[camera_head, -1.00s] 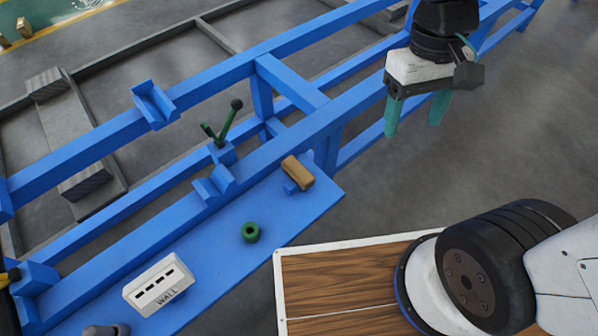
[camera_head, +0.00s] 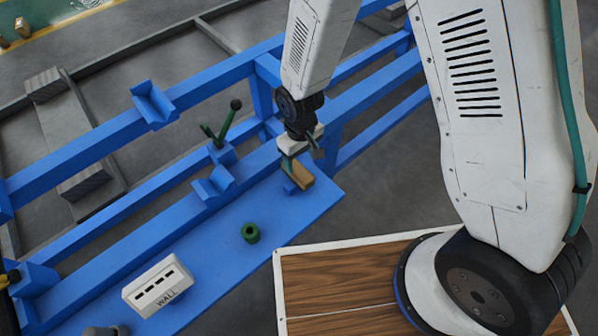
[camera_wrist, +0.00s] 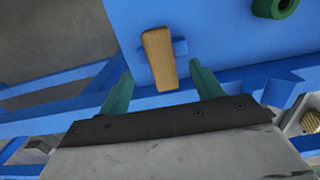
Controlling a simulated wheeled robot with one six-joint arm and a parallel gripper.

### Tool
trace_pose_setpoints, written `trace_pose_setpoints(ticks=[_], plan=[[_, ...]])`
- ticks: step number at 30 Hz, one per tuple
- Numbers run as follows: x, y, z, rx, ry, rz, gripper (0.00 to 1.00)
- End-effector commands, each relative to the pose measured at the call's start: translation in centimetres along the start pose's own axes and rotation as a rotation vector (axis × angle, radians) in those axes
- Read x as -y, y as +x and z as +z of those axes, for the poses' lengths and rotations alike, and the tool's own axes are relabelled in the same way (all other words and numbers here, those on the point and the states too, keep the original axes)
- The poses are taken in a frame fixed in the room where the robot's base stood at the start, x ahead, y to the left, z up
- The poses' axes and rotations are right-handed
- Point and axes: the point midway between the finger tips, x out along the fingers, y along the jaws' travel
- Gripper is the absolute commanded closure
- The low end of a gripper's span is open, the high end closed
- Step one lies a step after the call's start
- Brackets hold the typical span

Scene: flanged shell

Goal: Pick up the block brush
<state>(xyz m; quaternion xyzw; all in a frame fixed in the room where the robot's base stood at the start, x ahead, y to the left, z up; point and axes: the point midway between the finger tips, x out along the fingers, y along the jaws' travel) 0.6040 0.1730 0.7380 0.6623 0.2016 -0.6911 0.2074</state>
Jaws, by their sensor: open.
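The block brush is a tan wooden block with a blue part under it. In the head view the brush (camera_head: 301,177) sits near the right end of the blue shelf (camera_head: 222,240), partly hidden by my gripper. In the wrist view the brush (camera_wrist: 159,58) points between my two green fingers. My gripper (camera_wrist: 159,84) is open, with one finger on each side of the brush's near end. The fingers look apart from it. In the head view my gripper (camera_head: 298,163) is over the brush; its fingertips are hard to make out there.
A green ring (camera_head: 250,232) lies on the shelf left of the brush. A white box marked WALL (camera_head: 158,286) stands farther left. Blue rails (camera_head: 245,161), a bracket (camera_head: 214,184) and a green lever (camera_head: 226,124) stand behind. A wooden panel (camera_head: 335,275) is in front.

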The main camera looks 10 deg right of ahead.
Motion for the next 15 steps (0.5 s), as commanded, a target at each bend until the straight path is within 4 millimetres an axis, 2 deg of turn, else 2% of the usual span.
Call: trace_pose_setpoints(ticks=[5, 15], plan=[[-0.1, 0.8, -0.9, -0.043, -0.008, 0.004, 0.35], [-0.1, 4.6, -1.4, -0.039, -0.008, 0.004, 0.35]])
